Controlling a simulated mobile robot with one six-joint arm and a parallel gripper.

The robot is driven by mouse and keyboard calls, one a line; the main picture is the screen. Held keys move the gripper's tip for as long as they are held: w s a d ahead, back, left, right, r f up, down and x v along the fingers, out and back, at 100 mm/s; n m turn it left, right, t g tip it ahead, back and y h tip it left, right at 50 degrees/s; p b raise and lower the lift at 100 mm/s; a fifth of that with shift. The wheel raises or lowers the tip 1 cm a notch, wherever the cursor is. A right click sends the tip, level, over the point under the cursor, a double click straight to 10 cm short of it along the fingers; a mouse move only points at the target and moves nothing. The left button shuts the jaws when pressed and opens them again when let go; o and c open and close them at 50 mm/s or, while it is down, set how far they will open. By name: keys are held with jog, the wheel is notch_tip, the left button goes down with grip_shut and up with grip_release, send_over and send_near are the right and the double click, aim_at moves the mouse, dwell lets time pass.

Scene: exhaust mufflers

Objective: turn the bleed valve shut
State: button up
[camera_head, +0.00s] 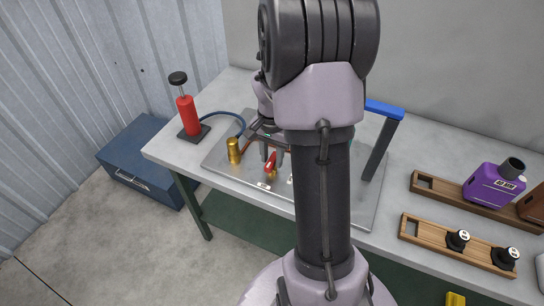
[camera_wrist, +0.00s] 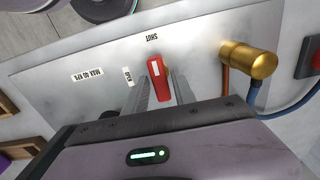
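The bleed valve's red lever (camera_wrist: 159,80) stands on a grey metal plate (camera_wrist: 95,50) in the wrist view, slightly tilted in the picture. A "SHUT" label (camera_wrist: 160,37) lies just beyond its far end, and a second small label (camera_wrist: 128,77) lies to its left. My gripper (camera_wrist: 158,88) has one finger on each side of the lever, with narrow gaps visible; contact is unclear. In the head view my gripper (camera_head: 272,153) reaches down over the red lever (camera_head: 270,164); my arm hides part of the plate. The lever's pivot is not clearly visible.
A brass fitting (camera_wrist: 248,60) stands close right of the lever, with a blue hose beside it. A red hand pump (camera_head: 187,115) stands at the table's left. A blue-topped bracket (camera_head: 383,110) rises at right. Wooden racks (camera_head: 450,192) hold a purple bottle and black knobs farther right.

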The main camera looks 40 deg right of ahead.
aim_at(272, 159)
jog(key=shift+o, duration=0.4)
notch_tip(272, 159, up, 17)
jog(key=p, duration=0.6)
jog(key=shift+r+p, duration=0.2)
jog(key=shift+p, duration=0.15)
